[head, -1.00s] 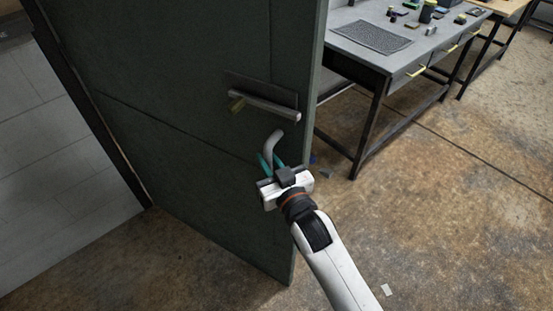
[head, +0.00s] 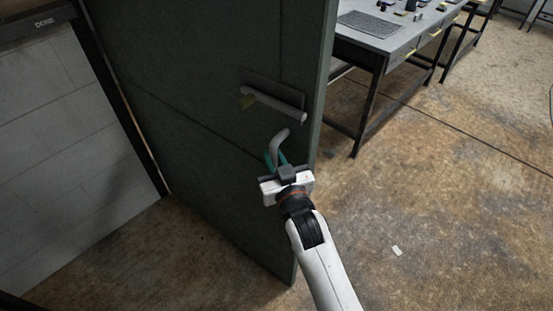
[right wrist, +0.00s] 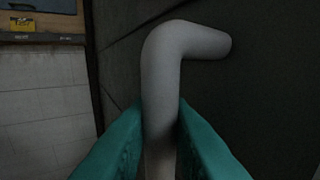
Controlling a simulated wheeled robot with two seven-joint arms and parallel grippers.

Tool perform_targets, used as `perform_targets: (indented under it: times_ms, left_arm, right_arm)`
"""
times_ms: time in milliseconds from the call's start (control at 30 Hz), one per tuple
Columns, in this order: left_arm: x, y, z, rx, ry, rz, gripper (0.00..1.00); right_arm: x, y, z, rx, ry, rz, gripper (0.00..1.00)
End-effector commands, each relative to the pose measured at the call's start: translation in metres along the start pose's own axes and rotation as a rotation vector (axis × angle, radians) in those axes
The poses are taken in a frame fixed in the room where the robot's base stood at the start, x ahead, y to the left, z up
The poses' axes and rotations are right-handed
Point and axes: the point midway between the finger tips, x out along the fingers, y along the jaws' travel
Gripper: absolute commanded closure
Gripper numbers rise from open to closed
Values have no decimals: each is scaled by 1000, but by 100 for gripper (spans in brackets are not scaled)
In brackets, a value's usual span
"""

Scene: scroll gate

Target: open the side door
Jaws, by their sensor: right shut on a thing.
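A grey curved pull handle (head: 279,142) sticks out from the door's face, below a straight horizontal lever handle (head: 275,103). My right gripper (head: 275,160), with teal fingers, is shut on the curved handle. In the right wrist view the curved handle (right wrist: 165,80) runs up between the teal fingers and bends right towards the door (right wrist: 260,110). My left gripper is in neither view.
A grey workbench (head: 390,38) with a mat and small items stands right of the door. Brown floor (head: 430,190) at right is clear apart from a small white scrap (head: 397,250).

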Motion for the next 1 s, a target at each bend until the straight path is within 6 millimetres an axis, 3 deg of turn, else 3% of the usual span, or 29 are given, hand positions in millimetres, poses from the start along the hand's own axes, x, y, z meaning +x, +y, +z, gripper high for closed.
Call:
perform_targets:
  times_ms: [33, 333, 367, 500, 833, 1000]
  left_arm:
    - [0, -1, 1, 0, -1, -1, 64]
    - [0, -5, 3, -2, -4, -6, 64]
    - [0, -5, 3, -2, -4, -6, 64]
    - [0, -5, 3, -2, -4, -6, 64]
    - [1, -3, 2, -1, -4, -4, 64]
    - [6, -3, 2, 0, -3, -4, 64]
  right_arm:
    - [1, 2, 7, 2, -16, 3, 100]
    - [1, 2, 7, 3, -17, 4, 100]
    - [1, 2, 7, 3, -17, 4, 80]
    - [1, 2, 5, 3, -13, 3, 62]
    - [-4, 1, 1, 2, -6, 1, 62]
    - [-28, 1, -1, 2, -5, 2, 62]
